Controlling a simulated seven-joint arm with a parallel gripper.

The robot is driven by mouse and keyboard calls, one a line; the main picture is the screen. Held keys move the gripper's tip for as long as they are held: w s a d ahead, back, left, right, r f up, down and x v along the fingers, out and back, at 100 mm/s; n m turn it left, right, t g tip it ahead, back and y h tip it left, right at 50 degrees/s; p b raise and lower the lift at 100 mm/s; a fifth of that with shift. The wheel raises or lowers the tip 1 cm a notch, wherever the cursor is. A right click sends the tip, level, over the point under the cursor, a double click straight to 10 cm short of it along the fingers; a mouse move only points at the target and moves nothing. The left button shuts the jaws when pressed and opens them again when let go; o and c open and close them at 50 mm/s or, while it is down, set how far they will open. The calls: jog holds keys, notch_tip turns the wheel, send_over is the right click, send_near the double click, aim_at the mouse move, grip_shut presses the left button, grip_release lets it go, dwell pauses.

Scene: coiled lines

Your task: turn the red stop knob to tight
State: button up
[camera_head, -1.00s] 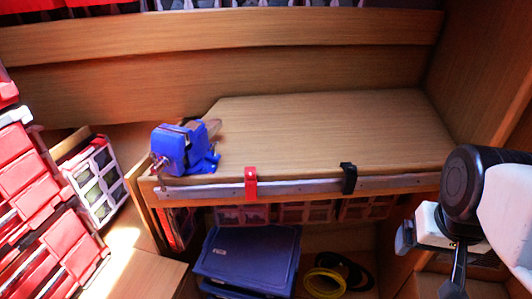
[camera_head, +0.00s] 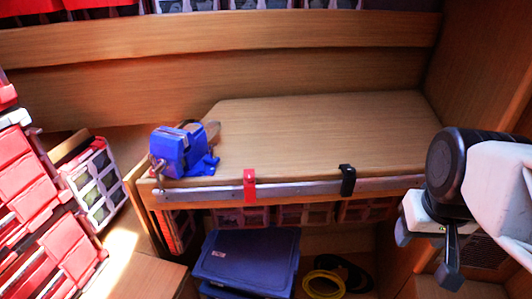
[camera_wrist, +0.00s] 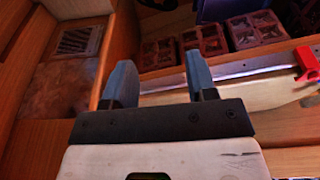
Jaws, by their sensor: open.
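The red stop knob (camera_head: 249,185) sits on the metal rail (camera_head: 300,188) along the bench's front edge, left of a similar black piece (camera_head: 347,180). In the wrist view, the red stop knob (camera_wrist: 308,63) is at the right edge, partly cut off. Its turn position is too small to read. My gripper (camera_head: 424,257) is at the right of the head view, well to the right of the knob and apart from it. In the wrist view my gripper (camera_wrist: 161,72) shows two blue-grey fingers spread apart with nothing between them.
A blue vise (camera_head: 180,150) stands at the bench's left end. The wooden bench top (camera_head: 320,130) is otherwise clear. Below are a blue lidded box (camera_head: 247,262) and coiled yellow and black lines (camera_head: 325,282). Red drawers (camera_head: 40,200) stand at the left, and a wooden wall closes the right.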

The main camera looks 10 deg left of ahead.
jog(key=w+a+r+n, duration=0.2)
jog(key=w+a+n, duration=0.3)
jog(key=w+a, duration=0.25)
jog(key=n+g, duration=0.2)
jog(key=n, duration=1)
send_over(249, 175)
jog(key=shift+f, duration=0.1)
jog(key=shift+f, duration=3.85)
jog(key=shift+c, duration=0.5)
jog(key=c, duration=0.8)
jog(key=shift+c, duration=0.2)
